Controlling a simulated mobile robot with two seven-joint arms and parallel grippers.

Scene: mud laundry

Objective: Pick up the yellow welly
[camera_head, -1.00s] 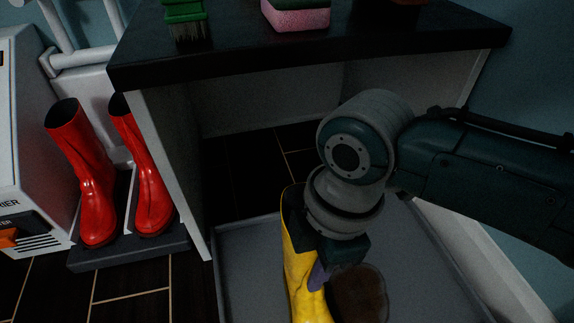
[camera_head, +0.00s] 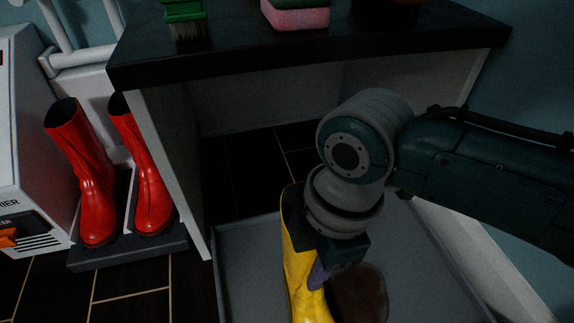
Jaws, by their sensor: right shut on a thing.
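The yellow welly (camera_head: 298,262) stands upright in the lower middle of the head view, at the grey tray. Its foot is cut off by the bottom edge of the picture. My right gripper (camera_head: 321,275) comes down from the right and is shut on the welly's shaft, with a purple finger showing against the yellow. The gripper and wrist hide part of the welly's top. My left gripper is not in view.
Red wellies (camera_head: 152,190) stand on a dark rack at left. Above is a dark worktop (camera_head: 240,52) with a green brush (camera_head: 186,15) and a pink sponge (camera_head: 297,17).

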